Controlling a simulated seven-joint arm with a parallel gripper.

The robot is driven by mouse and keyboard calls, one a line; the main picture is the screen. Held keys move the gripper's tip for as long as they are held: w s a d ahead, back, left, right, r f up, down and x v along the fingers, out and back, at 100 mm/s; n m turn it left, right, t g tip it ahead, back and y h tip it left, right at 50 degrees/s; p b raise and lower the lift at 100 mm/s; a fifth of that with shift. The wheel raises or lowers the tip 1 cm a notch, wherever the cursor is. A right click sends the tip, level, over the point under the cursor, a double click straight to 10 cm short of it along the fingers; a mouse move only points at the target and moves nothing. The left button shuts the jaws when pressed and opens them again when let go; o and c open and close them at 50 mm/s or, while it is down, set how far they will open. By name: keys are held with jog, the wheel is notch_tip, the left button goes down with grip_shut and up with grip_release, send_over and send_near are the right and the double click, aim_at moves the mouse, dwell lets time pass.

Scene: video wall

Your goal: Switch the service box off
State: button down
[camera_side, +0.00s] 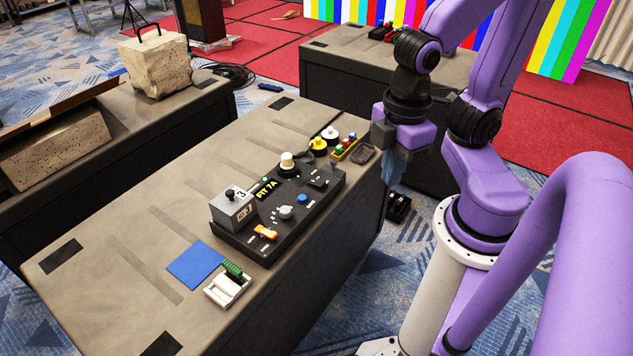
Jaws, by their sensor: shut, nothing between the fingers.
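A black control box (279,215) labelled "FIT 7A", which I take to be the service box, lies on the grey-topped table. The switch positions are too small to read. My gripper (389,178) is shut and empty, beyond the box's right end near the table's right edge. It is apart from the box and points down.
A blue square (195,265) and a white holder with a green part (228,286) lie in front. Yellow-and-black round pieces (319,145), a yellow tray of small coloured parts (345,147) and a dark dish (363,153) sit behind the box. The table's left side is clear.

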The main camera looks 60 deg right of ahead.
jog(key=w+f+m+t, duration=0.3)
jog(key=w+m, duration=0.1)
jog(key=w, duration=0.8)
jog(key=m+t+y, duration=0.3)
jog(key=m+y, duration=0.2)
jog(key=m, duration=0.6)
send_over(323, 182)
jog(key=w, duration=0.1)
notch_tip(323, 182, down, 12)
jog(key=shift+w+f, duration=0.2)
jog(key=shift+f, duration=0.05)
jog(key=shift+a, duration=0.1)
jog(key=shift+s+f, duration=0.25)
jog(key=shift+f, duration=1.2)
jog(key=shift+s+f, duration=0.2)
jog(key=shift+f, duration=1.3)
jog(key=shift+s+f, duration=0.25)
jog(key=shift+f, duration=1.2)
jog(key=shift+f, duration=0.1)
